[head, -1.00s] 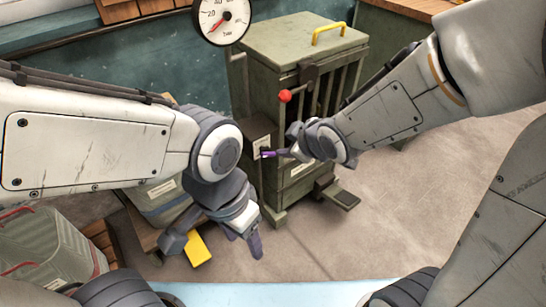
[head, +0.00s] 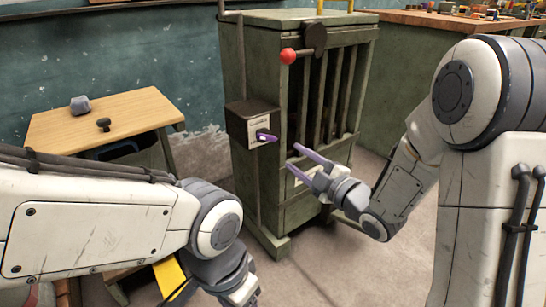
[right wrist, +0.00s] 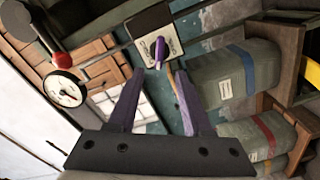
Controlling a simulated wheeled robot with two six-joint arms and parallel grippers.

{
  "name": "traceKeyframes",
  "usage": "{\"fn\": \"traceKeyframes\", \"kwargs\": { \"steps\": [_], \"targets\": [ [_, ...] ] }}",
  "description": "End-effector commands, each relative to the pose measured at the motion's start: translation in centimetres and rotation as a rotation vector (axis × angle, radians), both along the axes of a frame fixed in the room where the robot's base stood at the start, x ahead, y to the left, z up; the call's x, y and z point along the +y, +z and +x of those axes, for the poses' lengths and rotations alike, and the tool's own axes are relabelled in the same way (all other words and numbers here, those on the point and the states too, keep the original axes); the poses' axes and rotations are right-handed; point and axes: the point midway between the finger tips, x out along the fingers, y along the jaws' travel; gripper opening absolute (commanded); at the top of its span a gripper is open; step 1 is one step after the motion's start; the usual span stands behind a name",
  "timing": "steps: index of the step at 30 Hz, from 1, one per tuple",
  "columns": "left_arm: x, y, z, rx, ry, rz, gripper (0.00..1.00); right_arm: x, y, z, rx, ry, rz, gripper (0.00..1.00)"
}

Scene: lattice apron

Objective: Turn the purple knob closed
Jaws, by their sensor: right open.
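The purple knob (head: 266,137) sticks out from the front of a small dark box (head: 249,122) on the side of the green slatted cabinet. In the right wrist view the knob (right wrist: 159,51) is a narrow bar in front of a pale label plate, seen beyond and between the fingertips. My right gripper (head: 293,158) is open and empty, to the right of the knob and apart from it; its purple-grey fingers also show in the right wrist view (right wrist: 158,80). My left gripper (head: 241,291) is low at the bottom edge, its fingers mostly cut off.
The green cabinet (head: 270,70) carries a lever with a red ball (head: 288,56) above the knob box. A wooden table (head: 104,118) stands at left. Floor right of the cabinet is clear.

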Motion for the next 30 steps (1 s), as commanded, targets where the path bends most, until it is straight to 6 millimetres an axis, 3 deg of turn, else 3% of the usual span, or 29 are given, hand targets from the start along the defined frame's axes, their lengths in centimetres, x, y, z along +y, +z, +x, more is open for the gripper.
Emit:
{"fn": "traceKeyframes", "kwargs": {
  "steps": [18, 30],
  "targets": [
    [0.0, -2.3, 0.0, 0.000, 0.000, 0.000, 0.59, 5.6, -0.1, 7.5, -0.004, 0.004, 0.000, 0.50],
    [0.0, -2.4, 0.0, 0.000, 0.000, 0.000, 0.59, 6.1, 0.1, 8.3, -0.001, 0.001, 0.001, 0.50]
  ]
}}
